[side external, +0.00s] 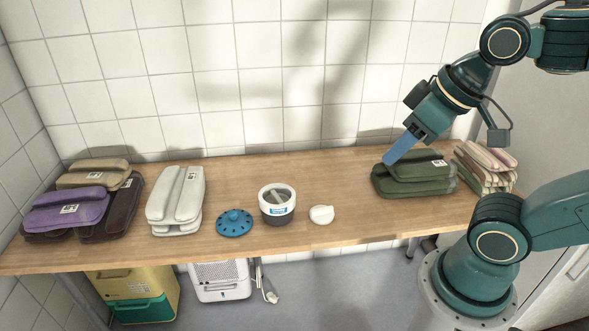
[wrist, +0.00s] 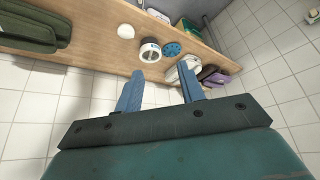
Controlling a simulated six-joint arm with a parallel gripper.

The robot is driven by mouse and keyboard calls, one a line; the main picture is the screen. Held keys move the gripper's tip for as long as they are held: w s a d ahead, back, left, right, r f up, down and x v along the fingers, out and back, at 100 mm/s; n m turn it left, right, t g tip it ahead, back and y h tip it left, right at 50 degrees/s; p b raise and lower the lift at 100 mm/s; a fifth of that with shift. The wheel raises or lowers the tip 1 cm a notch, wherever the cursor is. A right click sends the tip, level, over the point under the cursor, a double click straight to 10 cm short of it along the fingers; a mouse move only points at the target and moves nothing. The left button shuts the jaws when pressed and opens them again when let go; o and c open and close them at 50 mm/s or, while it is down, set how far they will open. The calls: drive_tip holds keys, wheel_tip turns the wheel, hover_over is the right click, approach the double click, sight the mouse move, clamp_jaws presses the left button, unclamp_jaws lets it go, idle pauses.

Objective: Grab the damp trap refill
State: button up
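A small white rounded piece, which looks like the damp trap refill (side external: 321,214), lies on the wooden table right of the pot. It also shows in the wrist view (wrist: 126,31). The damp trap pot (side external: 277,211), white with a dark base and a blue label, stands open on the table; it also shows in the wrist view (wrist: 150,55). Its blue perforated lid (side external: 234,223) lies to the left of it. My gripper (side external: 390,160) is above the table near the green stack, up and to the right of the refill. In the wrist view my gripper (wrist: 160,88) is open and empty.
A folded green stack (side external: 412,180) sits close under my gripper, with striped cloths (side external: 486,165) to its right. White (side external: 176,196), purple (side external: 68,212) and tan (side external: 92,173) bundles lie at the left. The table (side external: 345,175) is clear around the refill. Tiled wall behind.

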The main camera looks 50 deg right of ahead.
idle(0.3)
drive_tip(key=m+g, duration=0.5)
drive_tip(key=g, duration=0.1)
hover_over(276, 197)
wheel_tip(276, 197, down, 19)
drive_tip(key=shift+f, duration=0.2)
drive_tip(key=shift+w+d+f, duration=0.1)
drive_tip(key=shift+f, duration=4.15)
